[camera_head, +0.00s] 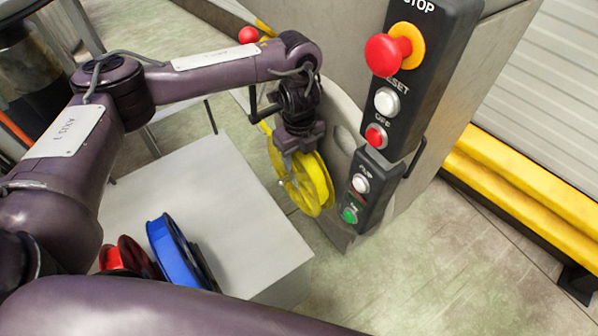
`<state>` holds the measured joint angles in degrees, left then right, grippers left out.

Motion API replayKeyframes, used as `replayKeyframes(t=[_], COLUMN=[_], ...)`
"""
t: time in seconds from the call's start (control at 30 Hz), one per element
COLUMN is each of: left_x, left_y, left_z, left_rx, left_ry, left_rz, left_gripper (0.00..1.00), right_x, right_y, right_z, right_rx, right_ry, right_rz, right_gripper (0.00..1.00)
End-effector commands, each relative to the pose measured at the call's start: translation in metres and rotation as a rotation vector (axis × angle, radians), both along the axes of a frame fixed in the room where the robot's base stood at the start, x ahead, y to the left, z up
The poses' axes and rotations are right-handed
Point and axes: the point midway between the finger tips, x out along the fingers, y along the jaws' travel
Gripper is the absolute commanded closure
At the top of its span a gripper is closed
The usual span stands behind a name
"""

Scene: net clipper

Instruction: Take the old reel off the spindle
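A yellow reel (318,187) stands upright against the side of the grey machine, beside the lower button box. The spindle is hidden behind the reel and my gripper, so I cannot tell whether the reel still sits on it. My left gripper (290,168) reaches down from above, its fingers overlapping the reel's near face. I cannot tell whether the fingers are closed on it. My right gripper is out of view.
A grey table (215,185) stands at the lower left, with a blue reel (172,252) and a red reel (128,258) near its front. The button panel (415,75) juts out right of the yellow reel. A yellow barrier (530,185) runs along the right. The tabletop's right part is clear.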

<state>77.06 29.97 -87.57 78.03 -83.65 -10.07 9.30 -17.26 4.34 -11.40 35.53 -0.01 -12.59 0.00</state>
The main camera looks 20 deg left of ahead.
Motion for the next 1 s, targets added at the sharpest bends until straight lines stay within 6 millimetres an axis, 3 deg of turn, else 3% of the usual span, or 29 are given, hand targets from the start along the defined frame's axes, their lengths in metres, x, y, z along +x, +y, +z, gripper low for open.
replayKeyframes(t=[0.07,0.37,1.0], left_x=[0.0001,0.0,-0.004], left_y=[0.0001,0.0002,0.0051], left_z=[0.0001,0.0002,0.0066], left_rx=[0.0,0.0,0.0], left_ry=[0.0,0.0,-0.001], left_rz=[0.0,0.0,0.0], left_gripper=[0.6,0.99,1.0], right_x=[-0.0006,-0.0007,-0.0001], right_y=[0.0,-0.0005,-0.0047], right_z=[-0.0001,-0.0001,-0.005], right_rx=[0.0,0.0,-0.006], right_ry=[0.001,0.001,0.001], right_rz=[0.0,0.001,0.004], right_gripper=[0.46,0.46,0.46])
